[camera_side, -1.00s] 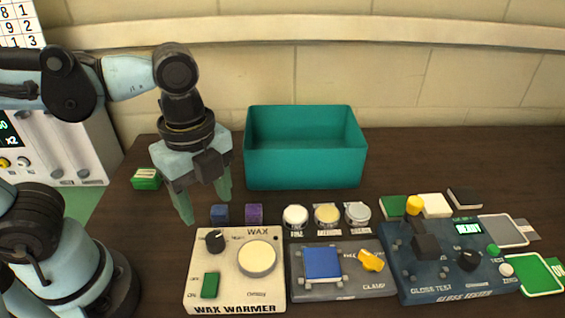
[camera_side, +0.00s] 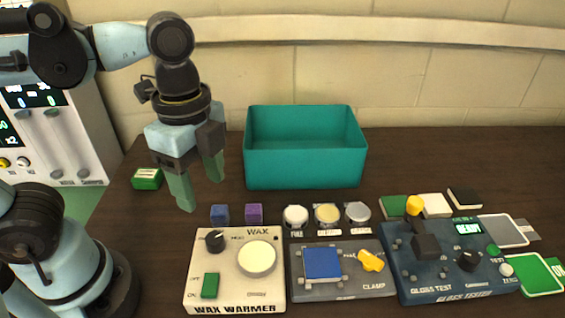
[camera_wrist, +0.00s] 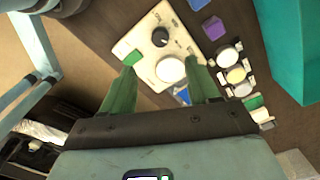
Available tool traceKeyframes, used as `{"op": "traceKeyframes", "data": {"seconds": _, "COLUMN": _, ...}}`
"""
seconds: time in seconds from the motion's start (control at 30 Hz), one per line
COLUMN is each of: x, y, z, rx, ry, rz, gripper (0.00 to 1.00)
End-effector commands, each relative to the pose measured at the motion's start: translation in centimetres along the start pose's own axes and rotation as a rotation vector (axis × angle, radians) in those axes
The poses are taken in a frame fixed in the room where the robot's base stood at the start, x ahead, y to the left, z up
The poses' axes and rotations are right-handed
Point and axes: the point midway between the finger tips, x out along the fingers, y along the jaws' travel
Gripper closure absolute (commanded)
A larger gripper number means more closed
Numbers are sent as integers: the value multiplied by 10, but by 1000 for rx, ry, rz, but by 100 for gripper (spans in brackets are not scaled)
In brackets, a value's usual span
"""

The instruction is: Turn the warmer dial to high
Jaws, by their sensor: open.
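The wax warmer (camera_side: 235,290) is a cream box at the front of the table in the side view. Its dark dial (camera_side: 214,241) sits at the top left of its face, beside a round pale disc (camera_side: 257,258) and above a green switch (camera_side: 210,286). In the wrist view the dial (camera_wrist: 161,39) shows beyond my fingers. The dial's pointer setting is too small to read. My gripper (camera_side: 200,188) is open and empty, fingers pointing down, above the table behind the warmer. It also shows in the wrist view (camera_wrist: 163,80).
A blue cube (camera_side: 220,214) and a purple cube (camera_side: 254,213) stand just behind the warmer. A teal bin (camera_side: 305,165) is at the back. A clamp unit (camera_side: 340,285) and gloss tester (camera_side: 445,270) stand to the right. A green block (camera_side: 147,179) lies at left.

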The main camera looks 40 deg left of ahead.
Motion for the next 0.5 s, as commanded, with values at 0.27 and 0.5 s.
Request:
{"op": "traceKeyframes", "data": {"seconds": 0.27, "x": 1, "y": -3, "z": 3, "rx": -469, "ry": 10, "rz": 28, "gripper": 40}}
{"op": "traceKeyframes", "data": {"seconds": 0.5, "x": 9, "y": -4, "z": 3, "rx": -551, "ry": 11, "rz": 33, "gripper": 40}}
